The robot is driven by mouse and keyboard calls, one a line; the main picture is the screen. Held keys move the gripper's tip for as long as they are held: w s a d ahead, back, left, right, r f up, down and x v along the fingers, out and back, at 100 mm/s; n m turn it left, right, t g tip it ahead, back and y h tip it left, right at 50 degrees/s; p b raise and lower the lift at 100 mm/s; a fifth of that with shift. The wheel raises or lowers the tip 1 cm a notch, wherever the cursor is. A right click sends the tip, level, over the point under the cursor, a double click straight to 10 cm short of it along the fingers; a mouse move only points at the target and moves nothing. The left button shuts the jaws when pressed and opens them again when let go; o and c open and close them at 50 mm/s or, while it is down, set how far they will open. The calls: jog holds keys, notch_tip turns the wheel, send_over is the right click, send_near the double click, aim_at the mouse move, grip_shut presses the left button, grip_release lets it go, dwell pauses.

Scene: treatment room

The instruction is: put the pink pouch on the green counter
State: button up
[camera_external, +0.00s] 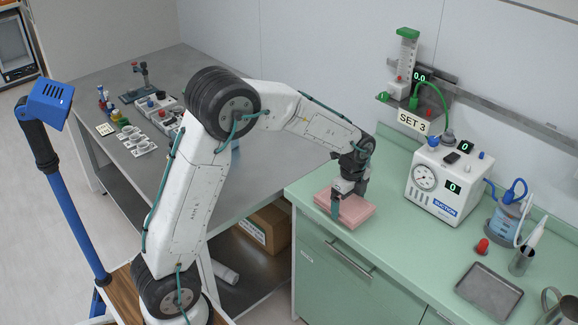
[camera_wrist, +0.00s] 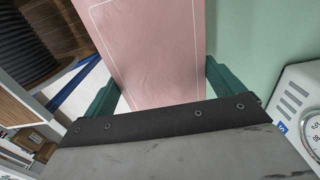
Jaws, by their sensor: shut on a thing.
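The pink pouch (camera_external: 354,209) is a flat pink block at the left end of the green counter (camera_external: 400,235), near its front edge. It looks to be on the counter top or just above it; I cannot tell if it touches. My gripper (camera_external: 350,200) is above the pouch, pointing down, shut on it. In the wrist view the pouch (camera_wrist: 160,50) lies between the two green fingers of my gripper (camera_wrist: 163,88), with the green counter (camera_wrist: 265,35) to its right.
A white suction unit (camera_external: 450,180) stands to the right on the counter. A grey table (camera_external: 205,185) with small items stands left. Counter between pouch and tray is clear.

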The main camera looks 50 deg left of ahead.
jog(key=w, duration=0.7)
jog(key=w+d+f, duration=0.1)
jog(key=w, duration=0.2)
jog(key=shift+w+d, duration=0.1)
jog(key=shift+w, duration=0.1)
jog(key=shift+f, duration=1.75)
jog(key=o, duration=0.6)
jog(key=shift+f, duration=0.15)
jog(key=shift+o, duration=0.3)
